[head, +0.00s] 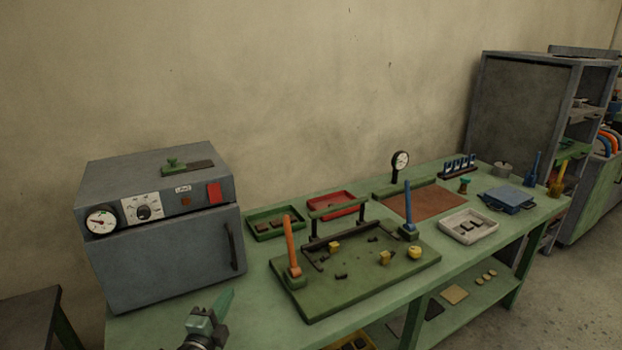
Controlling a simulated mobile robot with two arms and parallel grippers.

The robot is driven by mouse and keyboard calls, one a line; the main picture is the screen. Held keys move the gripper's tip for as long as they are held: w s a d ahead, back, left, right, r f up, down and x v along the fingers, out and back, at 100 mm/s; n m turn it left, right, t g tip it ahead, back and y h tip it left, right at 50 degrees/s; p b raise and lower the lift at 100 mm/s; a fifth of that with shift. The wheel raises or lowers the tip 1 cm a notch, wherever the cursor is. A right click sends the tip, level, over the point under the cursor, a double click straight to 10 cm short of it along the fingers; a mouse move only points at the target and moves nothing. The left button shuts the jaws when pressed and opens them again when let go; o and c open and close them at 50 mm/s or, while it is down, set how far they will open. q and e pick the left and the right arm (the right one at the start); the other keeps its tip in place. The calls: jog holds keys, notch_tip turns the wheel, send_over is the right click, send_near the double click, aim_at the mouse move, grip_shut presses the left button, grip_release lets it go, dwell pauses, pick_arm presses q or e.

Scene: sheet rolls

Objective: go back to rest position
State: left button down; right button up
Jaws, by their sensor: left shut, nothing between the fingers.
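My left gripper (219,310) shows at the bottom of the head view, low and left of centre. Its green fingers are shut with nothing between them, and they point up and to the right in front of the grey oven. It appears apart from the things on the bench. My right gripper is not in view.
A grey oven (165,262) with a gauge stands at the left of the green bench (462,262). A green fixture board (345,293) with an orange lever (291,244) and a blue lever (408,205) lies mid-bench. Trays, a brown mat (425,202) and a dial gauge (400,161) stand beyond.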

pick_arm(q)
jog(key=s+a+f+n+g+y, duration=0.1)
jog(key=s+f+n+g+y, duration=0.2)
jog(key=s+n, duration=0.4)
jog(key=s+a+f+n+g+y, duration=0.1)
jog(key=s+f+n+g+y, duration=0.15)
jog(key=s+f+n, duration=0.4)
jog(key=s+d+n+g+h, duration=0.15)
jog(key=s+d+g, duration=0.25)
jog(key=s, duration=0.8)
jog(key=s+d+n+g+h, duration=0.1)
jog(key=s+d+g+h, duration=0.3)
jog(key=s, duration=0.7)
notch_tip(320, 180, down, 27)
jog(key=s+g+y, duration=0.2)
jog(key=s+a+f, duration=0.2)
jog(key=s+f, duration=0.6)
jog(key=s+a+f+g, duration=0.1)
jog(key=s+f, duration=0.6)
jog(key=s, duration=0.1)
jog(key=shift+s+a+f, duration=0.2)
jog(key=shift+a+f, duration=0.15)
jog(key=shift+a, duration=0.05)
